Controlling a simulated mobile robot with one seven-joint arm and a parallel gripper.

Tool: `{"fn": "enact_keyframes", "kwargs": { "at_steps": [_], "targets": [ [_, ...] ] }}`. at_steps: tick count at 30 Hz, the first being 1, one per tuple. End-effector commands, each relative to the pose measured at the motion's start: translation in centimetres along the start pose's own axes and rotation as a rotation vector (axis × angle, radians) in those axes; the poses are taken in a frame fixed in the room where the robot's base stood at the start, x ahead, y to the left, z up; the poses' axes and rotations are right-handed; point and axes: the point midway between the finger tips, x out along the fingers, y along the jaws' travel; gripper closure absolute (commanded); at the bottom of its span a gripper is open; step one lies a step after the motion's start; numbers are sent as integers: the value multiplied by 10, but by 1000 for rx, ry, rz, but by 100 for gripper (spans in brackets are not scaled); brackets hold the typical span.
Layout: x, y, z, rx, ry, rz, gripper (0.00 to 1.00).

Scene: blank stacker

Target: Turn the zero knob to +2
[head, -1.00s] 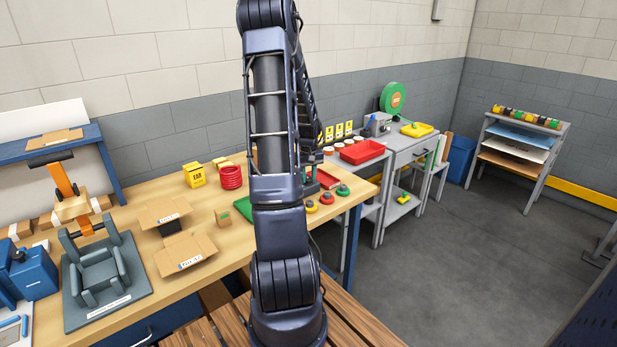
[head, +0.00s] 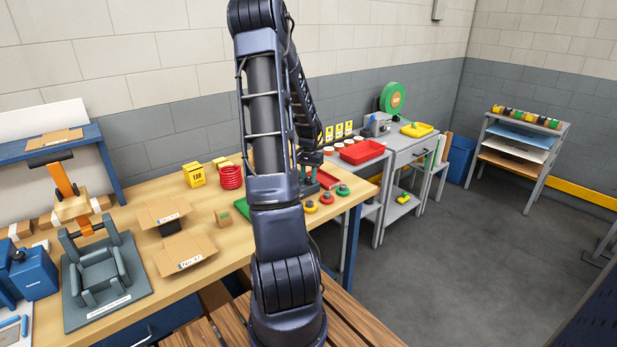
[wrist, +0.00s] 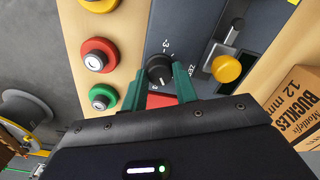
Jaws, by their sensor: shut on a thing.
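The black zero knob (wrist: 159,70) sits on a dark grey panel (wrist: 183,25) in the wrist view. The panel has white scale marks beside the knob and part of the word ZERO. My gripper (wrist: 161,84) is shut on the knob, with one green finger at each side of it. A pale mark shows on the knob's face, but I cannot read its setting. In the head view my gripper (head: 311,158) is at the far right part of the workbench, and my arm hides most of the panel.
A yellow knob (wrist: 227,69) on a slider stands right of the zero knob. A buckles box (wrist: 297,105) is close on the right.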

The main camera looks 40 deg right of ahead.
Motion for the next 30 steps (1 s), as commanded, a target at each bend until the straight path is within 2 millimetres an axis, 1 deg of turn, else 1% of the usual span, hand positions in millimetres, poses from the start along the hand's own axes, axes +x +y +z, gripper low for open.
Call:
{"fn": "enact_keyframes", "kwargs": {
  "at_steps": [6, 20, 21, 24, 30],
  "targets": [
    [0, 0, 0, 52, 0, 0, 94],
    [0, 0, 0, 64, -1, 0, 94],
    [0, 0, 0, 64, -1, 0, 67],
    [0, 0, 0, 64, -1, 0, 49],
    [0, 0, 0, 64, 0, 0, 49]
  ]
}}
